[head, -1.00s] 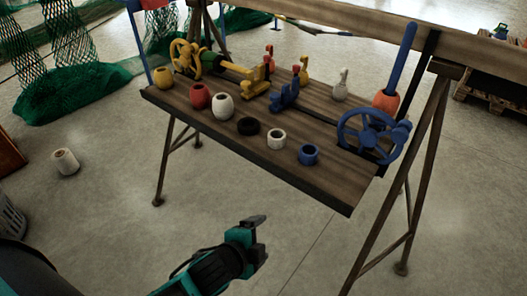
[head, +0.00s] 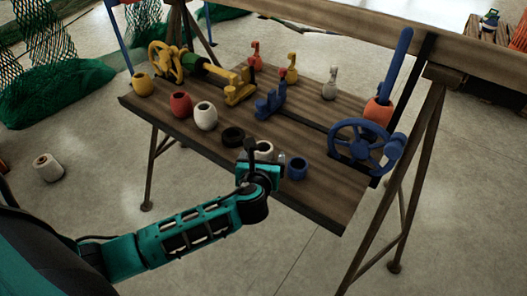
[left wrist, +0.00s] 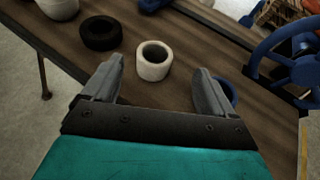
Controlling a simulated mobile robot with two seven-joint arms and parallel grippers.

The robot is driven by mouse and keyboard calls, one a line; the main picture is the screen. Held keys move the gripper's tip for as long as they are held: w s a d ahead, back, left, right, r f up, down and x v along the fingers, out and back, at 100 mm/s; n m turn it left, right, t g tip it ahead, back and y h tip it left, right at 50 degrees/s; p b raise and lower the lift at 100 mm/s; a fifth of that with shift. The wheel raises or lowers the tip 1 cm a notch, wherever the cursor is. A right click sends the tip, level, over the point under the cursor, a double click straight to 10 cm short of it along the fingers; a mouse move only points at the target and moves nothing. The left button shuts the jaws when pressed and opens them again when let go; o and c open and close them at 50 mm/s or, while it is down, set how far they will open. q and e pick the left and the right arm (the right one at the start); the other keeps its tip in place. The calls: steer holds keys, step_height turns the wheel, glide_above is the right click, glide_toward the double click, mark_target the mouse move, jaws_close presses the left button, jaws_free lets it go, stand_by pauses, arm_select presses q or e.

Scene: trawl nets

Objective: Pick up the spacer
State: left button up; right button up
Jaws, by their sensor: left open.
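Three short ring-shaped spacers lie on the wooden bench board: a black one (head: 232,137), a white one (head: 265,149) and a blue one (head: 297,168). My left gripper (head: 258,160) is at the front edge of the board, partly covering the white one. In the left wrist view, the white spacer (left wrist: 153,69) stands upright just beyond and between the open fingertips of my left gripper (left wrist: 159,80), which is empty. The black spacer (left wrist: 101,33) is to its left. The blue spacer (left wrist: 229,92) is partly hidden behind the right finger. My right gripper is not in view.
White (head: 206,116), red (head: 181,105) and yellow (head: 143,85) rounded pots stand along the board's left front. A blue handwheel (head: 362,146) is at the right end. Yellow and blue clamp parts (head: 270,104) lie behind the spacers. Trestle legs (head: 400,170) stand under the bench.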

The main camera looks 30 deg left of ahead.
mark_target(265, 145)
arm_select(q)
steer(key=x, duration=0.2)
steer(key=shift+w+a+f, duration=0.15)
steer(key=shift+w+f, duration=0.1)
steer(key=shift+w, duration=0.05)
steer(key=b+x, duration=0.1)
steer(key=x, duration=0.3)
steer(key=shift+s+a+f+b, duration=0.1)
steer(key=shift+a+f+b, duration=0.15)
steer(key=shift+f+b, duration=0.15)
steer(key=shift+w+a+f, duration=0.15)
steer(key=shift+w+f, duration=0.05)
steer(key=shift+w, duration=0.15)
steer(key=c, duration=1.1)
steer(key=shift+o, duration=0.2)
steer(key=shift+r, duration=0.15)
step_height(265, 145, up, 20)
steer(key=p, duration=0.2)
